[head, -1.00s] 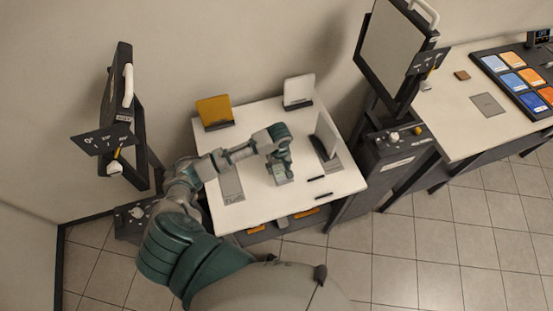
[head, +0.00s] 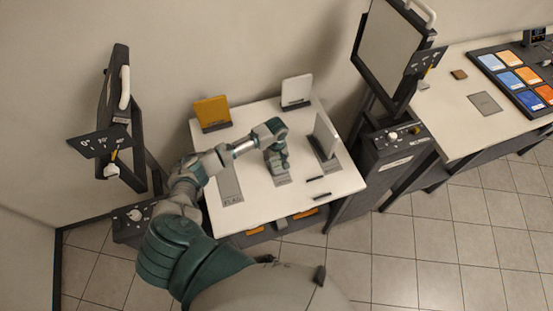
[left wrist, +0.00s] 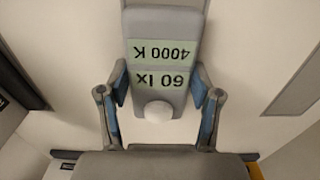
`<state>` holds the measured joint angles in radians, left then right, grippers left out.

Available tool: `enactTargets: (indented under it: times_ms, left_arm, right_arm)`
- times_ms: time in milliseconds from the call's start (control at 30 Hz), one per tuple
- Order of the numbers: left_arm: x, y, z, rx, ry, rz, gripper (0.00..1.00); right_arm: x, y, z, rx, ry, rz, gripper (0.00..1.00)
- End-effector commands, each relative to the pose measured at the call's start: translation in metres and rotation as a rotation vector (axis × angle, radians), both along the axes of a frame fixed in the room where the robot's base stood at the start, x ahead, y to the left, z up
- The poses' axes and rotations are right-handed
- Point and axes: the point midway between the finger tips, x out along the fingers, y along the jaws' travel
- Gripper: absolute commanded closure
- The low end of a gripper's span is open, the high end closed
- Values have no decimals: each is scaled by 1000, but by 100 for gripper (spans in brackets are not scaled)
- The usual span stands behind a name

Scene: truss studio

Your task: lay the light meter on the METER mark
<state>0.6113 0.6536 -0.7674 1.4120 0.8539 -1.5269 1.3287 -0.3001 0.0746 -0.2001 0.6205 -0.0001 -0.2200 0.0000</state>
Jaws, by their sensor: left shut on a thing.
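The light meter (left wrist: 160,60) is a grey slab with a pale green readout, "60 lx" and "4000 K", and a white dome. My left gripper (left wrist: 158,104) is shut on it, a finger on each side of the dome end. In the head view my left gripper (head: 281,174) points down at the middle of the white table (head: 257,205). Any gap between meter and table cannot be told. My right gripper is not in view.
A grey strip (head: 231,190) lies to the left. A yellow panel (head: 212,111) and a white one (head: 296,90) stand at the back. Two dark bars (head: 318,187) lie front right.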

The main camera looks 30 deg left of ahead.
Motion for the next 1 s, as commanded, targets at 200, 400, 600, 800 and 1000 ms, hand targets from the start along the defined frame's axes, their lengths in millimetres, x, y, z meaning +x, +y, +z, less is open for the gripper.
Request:
enactTargets:
  times_ms: [200,400,600,800,1000]
  left_arm:
    - [0,1,0,-1,1,0,11]
    - [0,1,0,-1,1,0,11]
    - [0,0,18,-1,-2,0,11]
    - [1,0,64,0,-4,-1,11]
    - [0,0,104,-1,-2,-1,11]
  right_arm:
    - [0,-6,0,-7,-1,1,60]
    - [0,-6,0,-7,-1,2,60]
    - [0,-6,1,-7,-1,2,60]
    - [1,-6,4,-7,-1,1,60]
    - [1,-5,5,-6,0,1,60]
